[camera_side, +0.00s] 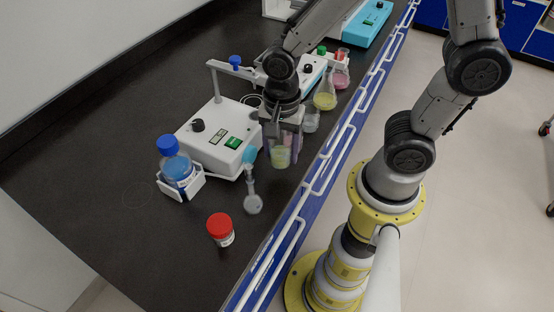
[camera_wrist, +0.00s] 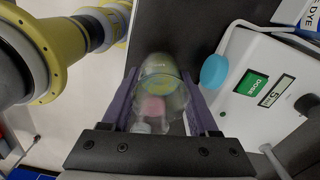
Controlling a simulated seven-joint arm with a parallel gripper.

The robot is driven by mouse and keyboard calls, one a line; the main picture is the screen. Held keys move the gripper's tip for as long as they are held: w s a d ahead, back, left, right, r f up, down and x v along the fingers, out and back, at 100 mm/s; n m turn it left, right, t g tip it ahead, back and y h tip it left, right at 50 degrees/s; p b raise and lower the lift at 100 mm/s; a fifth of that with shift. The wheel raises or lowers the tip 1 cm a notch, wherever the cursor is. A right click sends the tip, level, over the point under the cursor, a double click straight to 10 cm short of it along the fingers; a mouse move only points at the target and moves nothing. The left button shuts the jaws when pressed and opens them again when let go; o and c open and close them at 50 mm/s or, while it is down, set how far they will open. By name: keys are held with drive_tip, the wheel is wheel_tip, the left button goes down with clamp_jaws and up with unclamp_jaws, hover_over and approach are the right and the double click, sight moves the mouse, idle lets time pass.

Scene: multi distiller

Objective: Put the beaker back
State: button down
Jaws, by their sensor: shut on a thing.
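My gripper (camera_side: 281,140) is shut on a clear beaker (camera_side: 281,157) with yellow-green liquid in it. The gripper points down and holds the beaker near the front edge of the white device. In the wrist view the beaker (camera_wrist: 160,88) sits between the two purple fingers of my gripper (camera_wrist: 163,105), with a pink shape showing through the glass. I cannot tell from these frames whether the beaker's base touches the bench.
A white device (camera_side: 213,135) with a green button stands to the left. A small flask (camera_side: 253,203), a red-capped jar (camera_side: 220,229) and a blue-capped bottle (camera_side: 176,164) stand nearer the front. A yellow flask (camera_side: 325,97) is behind. A blue-and-white rail (camera_side: 316,178) edges the bench.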

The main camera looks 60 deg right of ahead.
sight(277, 161)
drive_tip(key=shift+w+a+f, duration=0.1)
drive_tip(key=shift+w+f, duration=0.3)
drive_tip(key=shift+f, duration=1.65)
drive_tip(key=shift+f, duration=0.15)
drive_tip(key=shift+c, duration=2.2)
unclamp_jaws()
